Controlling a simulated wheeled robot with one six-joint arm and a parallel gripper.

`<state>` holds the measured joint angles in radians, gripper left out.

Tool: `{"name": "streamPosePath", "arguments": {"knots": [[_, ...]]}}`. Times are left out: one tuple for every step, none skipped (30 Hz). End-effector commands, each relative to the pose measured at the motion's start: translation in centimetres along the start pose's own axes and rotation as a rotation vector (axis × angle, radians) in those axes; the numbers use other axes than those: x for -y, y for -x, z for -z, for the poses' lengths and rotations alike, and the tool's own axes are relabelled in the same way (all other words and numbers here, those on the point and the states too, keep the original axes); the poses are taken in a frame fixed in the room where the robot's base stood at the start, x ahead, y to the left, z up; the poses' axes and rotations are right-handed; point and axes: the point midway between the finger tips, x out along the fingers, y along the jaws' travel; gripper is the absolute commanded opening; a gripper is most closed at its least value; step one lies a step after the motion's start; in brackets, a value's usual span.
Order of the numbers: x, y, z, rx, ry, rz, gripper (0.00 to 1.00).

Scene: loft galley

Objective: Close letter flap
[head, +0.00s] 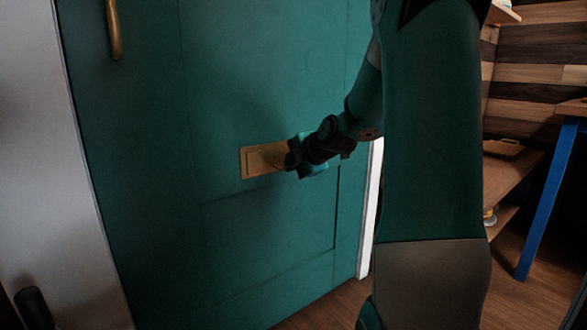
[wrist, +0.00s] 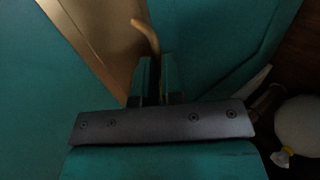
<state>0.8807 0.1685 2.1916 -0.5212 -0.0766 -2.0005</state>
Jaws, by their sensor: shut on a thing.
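The brass letter flap (head: 254,160) is a rectangular plate set in the teal door (head: 220,110), left of my gripper in the head view. It looks close to flat in its frame, but its exact angle cannot be told. In the wrist view its brass surface (wrist: 95,30) fills the upper left. A thin curved brass piece (wrist: 144,30) runs down between my gripper's two fingers. My gripper (head: 291,160) is at the right end of the flap, and its fingers (wrist: 158,75) are shut on that brass piece. The gripper hides the flap's right end.
A brass door pull (head: 114,30) is high on the door's left. At the right are a brown shelf (head: 515,170) and a blue table leg (head: 548,200). The wrist view shows a pale rounded object (wrist: 298,122) at lower right. Wood floor (head: 320,305) lies clear below the door.

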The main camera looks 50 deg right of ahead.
Motion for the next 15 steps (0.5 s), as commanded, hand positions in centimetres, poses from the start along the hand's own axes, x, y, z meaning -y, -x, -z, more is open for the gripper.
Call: {"name": "streamPosePath", "arguments": {"knots": [[0.09,-0.04,-0.06,0.001,-0.001,0.002,0.00],[0.09,-0.04,-0.06,0.001,-0.001,0.003,0.00],[0.09,-0.05,-0.06,0.001,-0.001,0.003,0.00],[0.08,-0.05,-0.06,0.001,-0.001,0.003,0.00],[0.09,-0.05,-0.06,0.001,-0.001,0.003,0.00],[0.09,-0.06,-0.06,0.001,-0.001,0.003,0.00],[0.08,-0.06,-0.06,0.001,-0.001,0.003,0.15],[0.08,-0.06,-0.06,0.001,-0.001,0.003,0.22],[0.07,-0.05,-0.06,0.001,-0.001,0.002,0.31],[0.06,-0.05,-0.05,0.001,-0.001,0.002,0.34],[0.06,-0.05,-0.05,0.001,-0.001,0.002,0.34],[0.05,-0.05,-0.04,0.001,0.000,0.002,0.34],[0.04,-0.04,-0.04,0.001,0.000,0.002,0.34],[0.04,-0.04,-0.03,0.001,0.000,0.002,0.34],[0.03,-0.04,-0.03,0.001,0.000,0.002,0.34]]}}
